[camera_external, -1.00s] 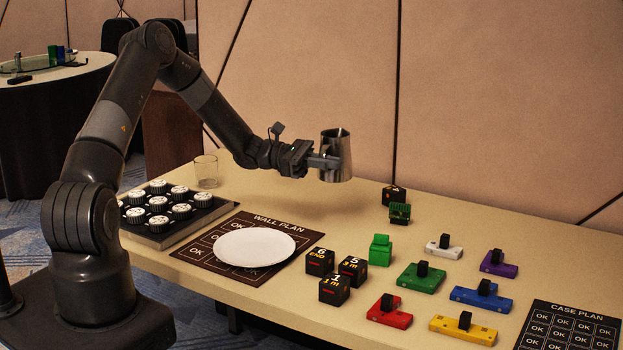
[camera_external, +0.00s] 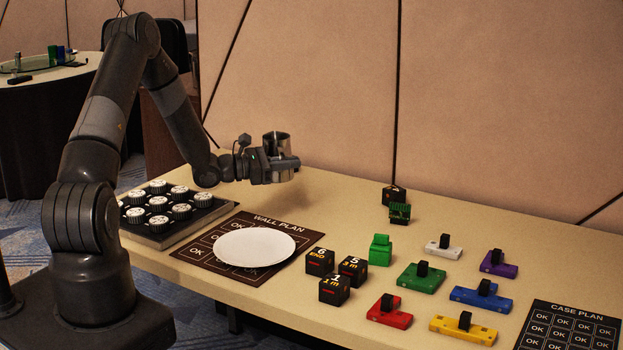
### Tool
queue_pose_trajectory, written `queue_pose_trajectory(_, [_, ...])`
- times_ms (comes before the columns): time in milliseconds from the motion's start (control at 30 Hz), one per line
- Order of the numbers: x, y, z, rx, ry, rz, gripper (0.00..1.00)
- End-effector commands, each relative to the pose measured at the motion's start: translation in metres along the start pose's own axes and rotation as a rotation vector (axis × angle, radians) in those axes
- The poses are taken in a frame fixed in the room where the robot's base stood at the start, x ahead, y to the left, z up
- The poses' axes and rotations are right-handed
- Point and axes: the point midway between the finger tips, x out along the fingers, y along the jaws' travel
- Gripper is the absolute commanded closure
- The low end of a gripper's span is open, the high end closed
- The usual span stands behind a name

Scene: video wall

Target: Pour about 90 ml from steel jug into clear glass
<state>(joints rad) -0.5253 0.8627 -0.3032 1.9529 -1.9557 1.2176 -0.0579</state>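The jug looks about upright. Its contents cannot be seen. The clear glass is hidden now, behind my arm at the back left of the table.
A tray of several black-and-white knobs (camera_external: 170,212) stands at the left. A white plate (camera_external: 254,247) lies on the wall plan mat (camera_external: 190,250). Black number cubes (camera_external: 334,289) and several coloured blocks (camera_external: 420,277) occupy the middle and right. The table's back strip is mostly clear.

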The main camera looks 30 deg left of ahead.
Motion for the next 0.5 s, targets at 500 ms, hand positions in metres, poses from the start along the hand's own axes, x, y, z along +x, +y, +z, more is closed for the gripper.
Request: queue_pose_trajectory(500, [-0.084, 0.051, -0.043, -0.001, 0.067, 0.412, 1.0])
